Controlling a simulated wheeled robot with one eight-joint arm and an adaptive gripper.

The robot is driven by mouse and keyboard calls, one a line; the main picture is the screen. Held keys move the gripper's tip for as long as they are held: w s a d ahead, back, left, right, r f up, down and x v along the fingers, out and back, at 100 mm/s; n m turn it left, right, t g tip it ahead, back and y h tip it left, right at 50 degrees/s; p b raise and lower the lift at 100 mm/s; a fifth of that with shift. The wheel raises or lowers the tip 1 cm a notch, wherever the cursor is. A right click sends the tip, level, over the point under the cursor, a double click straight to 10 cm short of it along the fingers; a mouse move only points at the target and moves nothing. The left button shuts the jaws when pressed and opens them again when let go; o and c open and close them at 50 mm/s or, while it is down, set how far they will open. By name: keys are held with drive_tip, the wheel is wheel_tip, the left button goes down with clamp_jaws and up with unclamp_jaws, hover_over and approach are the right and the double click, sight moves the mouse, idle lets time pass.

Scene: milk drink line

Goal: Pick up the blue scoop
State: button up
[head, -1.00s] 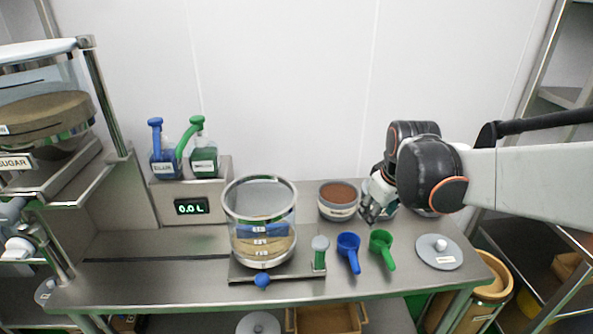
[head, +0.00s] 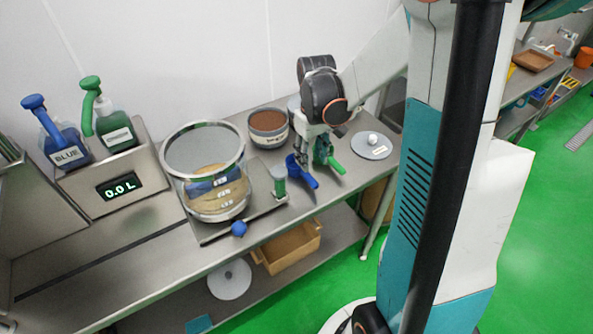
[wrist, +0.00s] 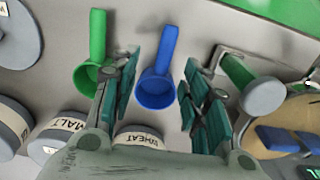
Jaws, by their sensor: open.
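The blue scoop (head: 301,172) lies on the steel table in the head view, its handle pointing toward the front edge and right. In the wrist view the blue scoop (wrist: 157,80) lies between the fingers of my gripper (wrist: 160,98), with its handle pointing away from the palm. My gripper (head: 309,152) is open, and nothing is held. In the head view its fingers are low over the table at the scoops and partly hide them. I cannot tell if the fingers touch the blue scoop.
The green scoop (wrist: 93,60) lies close beside one finger. A green-handled valve (wrist: 250,82) and glass vessel (head: 205,170) stand on the other side. Tubs labelled MALT (wrist: 62,132) and WHEAT (wrist: 138,137) are near the palm. A grey lid (head: 372,146) lies right of the scoops.

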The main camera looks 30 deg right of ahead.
sight(308, 174)
drive_tip(key=f+b, duration=0.1)
drive_tip(key=f, duration=0.1)
drive_tip(key=f+b, duration=0.1)
drive_tip(key=f, duration=0.2)
drive_tip(key=f+b, duration=0.1)
drive_tip(key=f, duration=0.2)
drive_tip(key=shift+w+a+f, duration=0.2)
drive_tip(key=shift+a, duration=0.15)
clamp_jaws()
